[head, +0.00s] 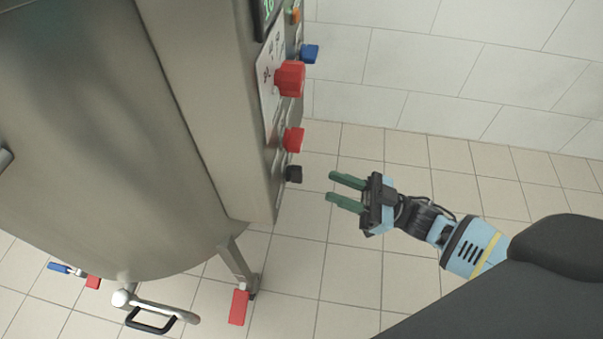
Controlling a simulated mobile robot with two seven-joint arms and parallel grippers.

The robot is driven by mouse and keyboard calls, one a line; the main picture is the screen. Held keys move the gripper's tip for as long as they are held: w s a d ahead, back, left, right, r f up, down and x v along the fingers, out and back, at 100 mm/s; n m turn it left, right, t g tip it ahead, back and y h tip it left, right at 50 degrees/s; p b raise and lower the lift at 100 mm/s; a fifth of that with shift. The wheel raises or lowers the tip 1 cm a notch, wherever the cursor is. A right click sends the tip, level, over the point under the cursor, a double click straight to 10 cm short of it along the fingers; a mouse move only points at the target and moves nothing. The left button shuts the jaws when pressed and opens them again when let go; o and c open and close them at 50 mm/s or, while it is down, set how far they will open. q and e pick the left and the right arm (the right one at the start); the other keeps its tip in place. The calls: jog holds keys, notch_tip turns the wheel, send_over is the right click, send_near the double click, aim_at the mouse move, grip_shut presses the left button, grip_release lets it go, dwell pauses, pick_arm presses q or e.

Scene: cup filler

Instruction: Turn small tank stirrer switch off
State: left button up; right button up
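The tank's control panel (268,95) runs along the right side of the steel tank (110,130). It carries a large red knob (290,78), a smaller red knob (293,139), a black knob (293,174) and a blue knob (309,53). I cannot tell from their labels which is the stirrer switch. My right gripper (330,187) is open and empty. Its green fingers point left, to the right of and slightly below the black knob, touching nothing. My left gripper is not in view.
A valve with a black handle (150,322) sits under the tank. A steel leg (237,262) with a red foot (238,307) stands at the tank's lower right. Tiled floor (350,275) lies open below my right gripper; a tiled wall (440,70) is behind.

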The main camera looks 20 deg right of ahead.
aim_at(302, 175)
jog(key=x, duration=0.7)
jog(key=shift+w+a+r+b, duration=0.15)
jog(key=shift+a+b, duration=0.1)
jog(key=shift+b, duration=0.15)
grip_shut()
